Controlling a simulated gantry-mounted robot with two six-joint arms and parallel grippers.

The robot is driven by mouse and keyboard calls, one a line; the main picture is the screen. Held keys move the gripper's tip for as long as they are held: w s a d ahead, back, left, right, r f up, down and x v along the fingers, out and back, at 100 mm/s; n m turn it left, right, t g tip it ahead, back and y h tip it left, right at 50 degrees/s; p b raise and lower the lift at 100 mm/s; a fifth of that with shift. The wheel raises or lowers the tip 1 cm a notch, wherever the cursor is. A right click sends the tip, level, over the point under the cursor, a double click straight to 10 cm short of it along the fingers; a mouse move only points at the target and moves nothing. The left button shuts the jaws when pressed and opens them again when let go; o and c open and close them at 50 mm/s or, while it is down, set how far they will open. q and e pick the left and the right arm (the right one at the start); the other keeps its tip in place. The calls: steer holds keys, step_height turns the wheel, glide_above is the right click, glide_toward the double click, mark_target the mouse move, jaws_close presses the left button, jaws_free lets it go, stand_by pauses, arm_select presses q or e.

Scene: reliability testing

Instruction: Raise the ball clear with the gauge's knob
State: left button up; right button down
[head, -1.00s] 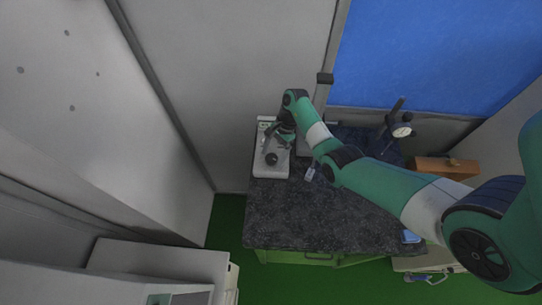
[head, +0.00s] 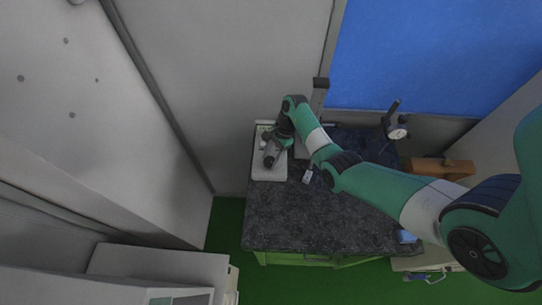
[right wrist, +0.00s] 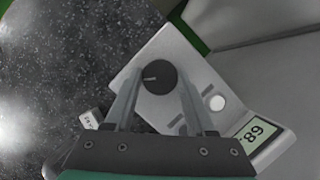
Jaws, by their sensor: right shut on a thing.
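The white boxy gauge (head: 268,174) stands on the left end of the dark bench. In the right wrist view its body (right wrist: 194,73) carries a round black knob (right wrist: 159,77) with a pale pointer line, a small white round spot (right wrist: 217,103) and a lit digit display (right wrist: 254,136). My right gripper (head: 270,158) is over the gauge; in the wrist view its fingers (right wrist: 160,88) are shut on the knob, one on each side. I cannot tell whether the white round spot is the ball or a button. My left gripper is not in view.
The dark speckled bench top (head: 300,220) is clear at the front. A small tag-like object (head: 308,176) lies right of the gauge. A dial indicator on a stand (head: 397,132) and a brown box (head: 440,169) are farther right. Walls stand behind and left.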

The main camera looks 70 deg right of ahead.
steer(key=m+t+h, duration=0.1)
steer(key=m, duration=0.3)
steer(key=shift+s+a+p, duration=0.1)
steer(key=shift+a+p, duration=0.05)
steer(key=shift+p, duration=0.25)
steer(key=m+h, duration=0.1)
steer(key=m, duration=0.1)
steer(key=m+t+h, duration=0.1)
steer(key=m, duration=0.2)
steer(key=shift+a, duration=0.1)
steer(key=shift+m, duration=0.4)
steer(key=shift+c, duration=1.2)
jaws_free()
steer(key=shift+r, duration=0.1)
